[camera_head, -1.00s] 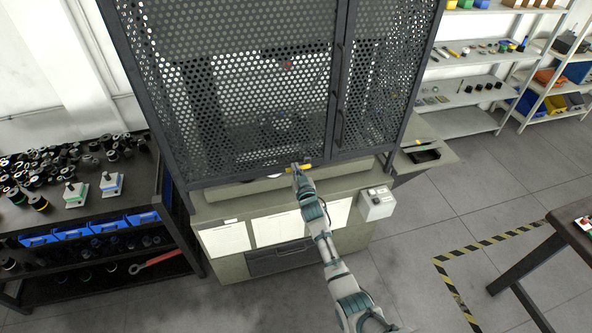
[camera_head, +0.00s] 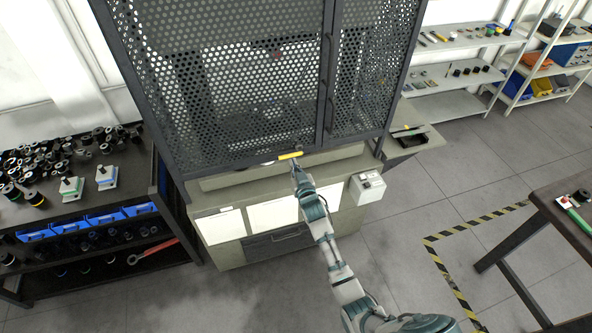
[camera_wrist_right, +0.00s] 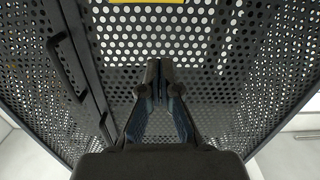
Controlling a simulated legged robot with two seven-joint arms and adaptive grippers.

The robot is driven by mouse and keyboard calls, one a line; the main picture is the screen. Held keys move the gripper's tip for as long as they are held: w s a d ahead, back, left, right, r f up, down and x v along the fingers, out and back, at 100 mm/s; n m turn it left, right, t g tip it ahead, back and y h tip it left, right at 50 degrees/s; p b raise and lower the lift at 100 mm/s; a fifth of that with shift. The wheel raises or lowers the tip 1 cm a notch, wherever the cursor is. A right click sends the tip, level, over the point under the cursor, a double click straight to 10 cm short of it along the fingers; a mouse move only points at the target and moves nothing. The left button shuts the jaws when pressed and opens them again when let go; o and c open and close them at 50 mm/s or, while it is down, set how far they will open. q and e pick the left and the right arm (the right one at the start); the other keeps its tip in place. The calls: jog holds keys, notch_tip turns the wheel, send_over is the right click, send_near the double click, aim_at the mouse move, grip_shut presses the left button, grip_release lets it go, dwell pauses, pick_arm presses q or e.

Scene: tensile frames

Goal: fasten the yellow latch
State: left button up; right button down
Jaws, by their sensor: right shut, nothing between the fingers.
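The yellow latch (camera_head: 290,156) is a short bar lying nearly level at the lower edge of the mesh cabinet doors (camera_head: 240,95). In the right wrist view a yellow strip (camera_wrist_right: 146,2) shows at the top edge, cut off by the frame. My right gripper (camera_head: 296,165) is just below the latch in the head view, its fingers together and empty. In the wrist view the shut fingertips (camera_wrist_right: 158,68) point at the perforated mesh, apart from the yellow strip. Whether the latch is fully engaged cannot be told. My left gripper is not in view.
Dark door handles (camera_wrist_right: 66,68) stand out at the left of the wrist view. A grey control box (camera_head: 368,187) is at the cabinet's lower right. A dark rack (camera_head: 95,225) with spools and blue bins stands left. A table (camera_head: 545,205) is at right; the floor between is clear.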

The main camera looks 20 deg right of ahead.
jog(key=s, duration=0.2)
jog(key=shift+s+d+r, duration=0.1)
jog(key=shift+s+d, duration=0.15)
jog(key=shift+s, duration=0.15)
jog(key=shift+a, duration=0.15)
